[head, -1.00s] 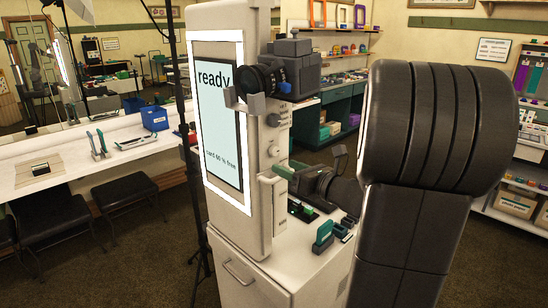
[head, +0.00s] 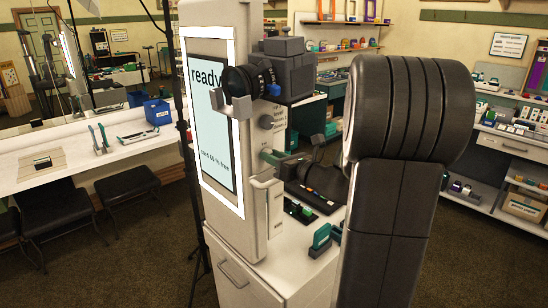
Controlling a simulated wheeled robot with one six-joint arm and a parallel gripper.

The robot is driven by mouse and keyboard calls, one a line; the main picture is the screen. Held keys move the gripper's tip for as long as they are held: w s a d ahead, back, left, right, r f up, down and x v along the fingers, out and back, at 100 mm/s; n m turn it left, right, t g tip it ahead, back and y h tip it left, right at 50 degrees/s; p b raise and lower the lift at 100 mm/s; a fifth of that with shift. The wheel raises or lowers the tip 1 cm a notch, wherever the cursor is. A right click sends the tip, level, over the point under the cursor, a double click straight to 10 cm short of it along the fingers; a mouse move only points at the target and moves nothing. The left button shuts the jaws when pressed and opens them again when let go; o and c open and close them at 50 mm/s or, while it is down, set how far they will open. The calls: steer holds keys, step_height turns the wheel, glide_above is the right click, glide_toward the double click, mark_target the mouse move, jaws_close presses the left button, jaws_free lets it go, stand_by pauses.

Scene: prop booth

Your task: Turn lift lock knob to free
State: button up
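A tall pale booth column (head: 240,215) with a lit "ready" screen stands in the middle of the head view. On its narrow right side, below the camera, is a small grey round knob (head: 265,122); I take it for the lift lock knob, but its label is too small to read. My dark arm fills the right.
A black camera (head: 285,75) on a bracket juts out above the knob. A pale handle (head: 268,185) is on the column below my gripper. Small green and dark items stand on the cabinet top (head: 290,250). Stools (head: 128,187) and a counter are at left.

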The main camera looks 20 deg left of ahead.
steer(key=shift+f+n+b, duration=0.1)
steer(key=shift+n+b, duration=0.3)
steer(key=shift+b, duration=0.15)
steer(key=n+b, duration=0.2)
steer(key=b, duration=0.1)
steer(key=shift+f+n+b, duration=0.15)
steer(key=shift+n+b, duration=0.15)
steer(key=shift+b, duration=0.1)
steer(key=n+b, duration=0.6)
steer(key=b, duration=0.2)
steer(key=n+b, duration=0.5)
steer(key=b, duration=0.1)
steer(key=shift+s, duration=0.1)
steer(key=n+b, duration=0.3)
steer(key=shift+r, duration=0.2)
steer(key=shift+b, duration=0.35)
steer(key=o, duration=1)
steer(key=shift+r+h, duration=0.1)
steer(key=shift+h, duration=0.2)
